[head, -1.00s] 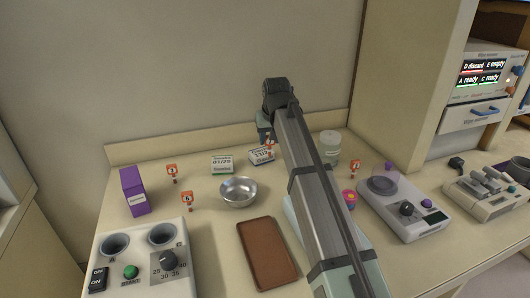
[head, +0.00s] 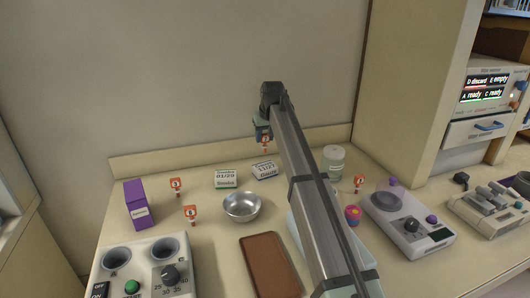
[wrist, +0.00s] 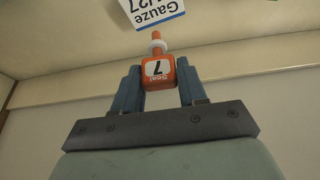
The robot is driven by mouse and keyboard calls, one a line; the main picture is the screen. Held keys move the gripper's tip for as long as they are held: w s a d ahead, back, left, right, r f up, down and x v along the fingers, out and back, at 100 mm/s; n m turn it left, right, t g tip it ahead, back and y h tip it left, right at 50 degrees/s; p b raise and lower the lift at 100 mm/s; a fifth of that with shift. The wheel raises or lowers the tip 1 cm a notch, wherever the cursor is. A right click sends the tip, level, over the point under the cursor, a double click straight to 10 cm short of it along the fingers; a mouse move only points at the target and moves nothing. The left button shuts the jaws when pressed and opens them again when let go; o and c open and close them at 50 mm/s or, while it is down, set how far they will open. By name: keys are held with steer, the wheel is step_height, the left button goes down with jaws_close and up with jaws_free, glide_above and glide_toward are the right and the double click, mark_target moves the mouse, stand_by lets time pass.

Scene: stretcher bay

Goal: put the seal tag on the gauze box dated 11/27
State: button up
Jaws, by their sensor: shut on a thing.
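My gripper (head: 264,136) is shut on an orange seal tag (head: 265,147) with a white label, held in the air. In the wrist view the tag (wrist: 158,72) reads "Seal 7" upside down between the blue fingers, its thin tip pointing away. The gauze box dated 11/27 (head: 264,171) is a small white box on the bench, below the tag in the head view. In the wrist view the box (wrist: 152,9) is partly cut off at the top edge, just beyond the tip; contact between them cannot be told.
A similar white box dated 01/20 or 01/29 (head: 226,179) stands to the left. More orange tags (head: 190,214) stand near a metal bowl (head: 241,207). A purple box (head: 135,204), a brown tray (head: 269,265) and a lidded jar (head: 333,162) are around. A scale (head: 408,222) is at right.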

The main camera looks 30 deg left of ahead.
mark_target(266, 146)
steer(key=shift+f, duration=2.9)
steer(key=shift+f, duration=0.1)
steer(key=o, duration=1)
steer(key=v, duration=1.2)
